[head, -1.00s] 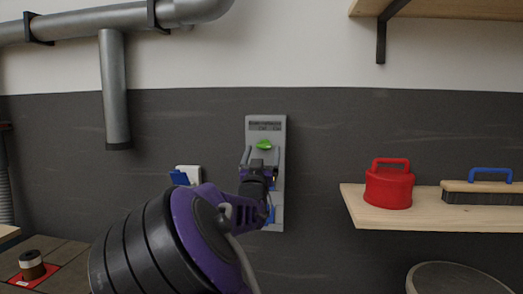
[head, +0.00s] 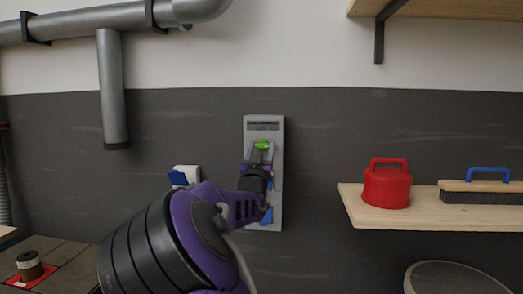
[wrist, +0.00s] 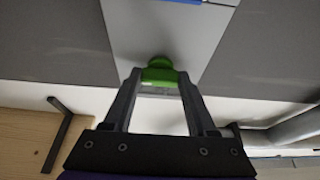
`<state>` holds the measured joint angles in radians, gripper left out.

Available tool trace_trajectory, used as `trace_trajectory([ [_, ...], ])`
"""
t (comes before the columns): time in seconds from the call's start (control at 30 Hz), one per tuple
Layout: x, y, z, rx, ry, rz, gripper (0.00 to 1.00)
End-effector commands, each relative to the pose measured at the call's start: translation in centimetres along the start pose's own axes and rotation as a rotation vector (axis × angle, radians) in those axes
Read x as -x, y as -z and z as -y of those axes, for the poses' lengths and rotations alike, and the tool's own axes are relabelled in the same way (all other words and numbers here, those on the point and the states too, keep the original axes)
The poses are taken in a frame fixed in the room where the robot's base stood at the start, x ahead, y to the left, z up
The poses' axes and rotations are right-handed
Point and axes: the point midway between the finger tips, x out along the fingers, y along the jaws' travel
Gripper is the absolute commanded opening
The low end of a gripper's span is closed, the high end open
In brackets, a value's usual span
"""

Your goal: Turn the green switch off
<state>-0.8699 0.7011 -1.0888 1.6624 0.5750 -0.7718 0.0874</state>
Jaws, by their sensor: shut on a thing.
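The green switch (head: 261,145) is a small knob near the top of a tall light-grey panel (head: 279,208) on the wall. In the wrist view, the green switch (wrist: 160,72) sits between the fingertips. My gripper (head: 257,155) is in front of the panel, and its two grey fingers are shut on the switch, one on each side. The wrist view shows my gripper (wrist: 160,78) with no clear gap at the tips. Blue parts (head: 267,214) show lower on the panel, partly hidden by my arm. A dark label (head: 263,125) is above the switch; I cannot read it.
A white box with a blue switch (head: 178,178) is on the wall left of the panel. A wooden shelf (head: 430,218) to the right holds a red container (head: 387,185) and a blue-handled brush (head: 485,187). Grey pipes (head: 113,85) run at the upper left.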

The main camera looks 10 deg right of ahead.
Motion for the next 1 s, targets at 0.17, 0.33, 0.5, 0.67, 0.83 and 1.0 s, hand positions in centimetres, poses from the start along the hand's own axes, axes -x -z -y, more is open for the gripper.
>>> trace_trajectory([
  [0.17, 0.02, -0.02, -0.02, 0.006, 0.002, 0.0, 0.02],
  [0.33, 0.05, -0.09, -0.05, 0.041, 0.018, 0.0, 0.02],
  [0.5, 0.06, -0.11, -0.17, 0.127, 0.053, -0.001, 0.02],
  [0.67, 0.05, -0.05, -0.3, 0.248, 0.102, -0.001, 0.02],
  [0.83, -0.01, 0.09, -0.42, 0.396, 0.163, -0.001, 0.02],
  [1.0, -0.06, 0.19, -0.5, 0.547, 0.226, -0.001, 0.02],
])
